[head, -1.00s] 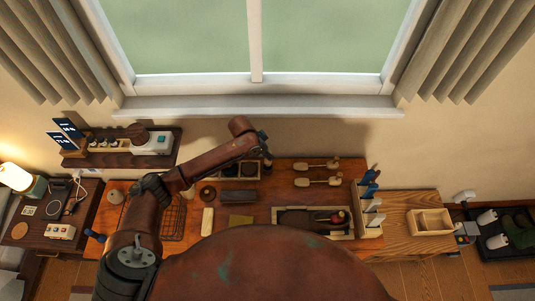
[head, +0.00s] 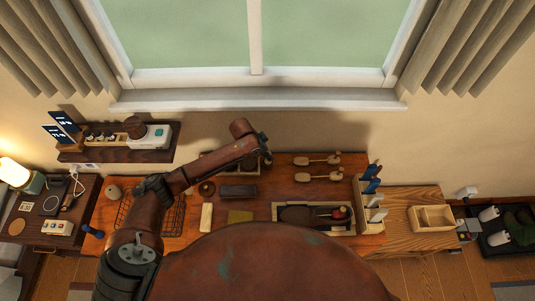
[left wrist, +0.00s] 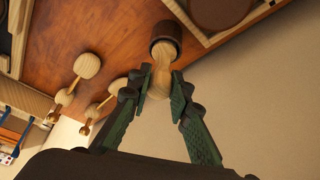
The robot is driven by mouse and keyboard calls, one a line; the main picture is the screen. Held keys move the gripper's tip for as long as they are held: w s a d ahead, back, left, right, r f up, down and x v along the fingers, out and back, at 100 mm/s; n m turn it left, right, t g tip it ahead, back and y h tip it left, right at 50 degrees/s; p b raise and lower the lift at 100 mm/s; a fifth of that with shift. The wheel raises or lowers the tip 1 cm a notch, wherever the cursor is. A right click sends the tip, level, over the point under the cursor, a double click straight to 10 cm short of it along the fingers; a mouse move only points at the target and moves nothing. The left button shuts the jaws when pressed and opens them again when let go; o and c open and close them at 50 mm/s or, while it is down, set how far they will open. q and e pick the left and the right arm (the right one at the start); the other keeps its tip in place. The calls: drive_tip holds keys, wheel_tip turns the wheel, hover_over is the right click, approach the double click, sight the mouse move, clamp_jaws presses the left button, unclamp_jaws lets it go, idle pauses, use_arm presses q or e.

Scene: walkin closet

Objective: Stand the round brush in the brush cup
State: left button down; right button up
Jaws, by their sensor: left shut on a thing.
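My left gripper (left wrist: 160,90) is shut on the pale wooden handle of the round brush (left wrist: 161,76). A dark brown cylinder (left wrist: 165,32) sits at the handle's far end; it looks like the brush's head, but I cannot rule out a cup around it. In the head view my left gripper (head: 264,148) is over the back of the wooden desk (head: 280,190), just right of a compartment tray, and the brush is mostly too small to make out. A small dark round object (head: 207,188) stands left of there; I cannot tell whether it is the brush cup. My right gripper is not in view.
Two long-handled wooden brushes (head: 318,160) lie right of the gripper. A compartment tray (left wrist: 262,10) is close beside the brown cylinder. A shallow tray (head: 362,228) with dark contents is at the front right. A wire rack (head: 178,222) is at the left.

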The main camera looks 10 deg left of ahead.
use_arm(q)
drive_tip(key=c, duration=1.7)
unclamp_jaws()
drive_tip(key=shift+r, duration=0.1)
drive_tip(key=v, duration=1.1)
drive_tip(key=shift+s+a+r, duration=0.15)
drive_tip(key=shift+r, duration=0.15)
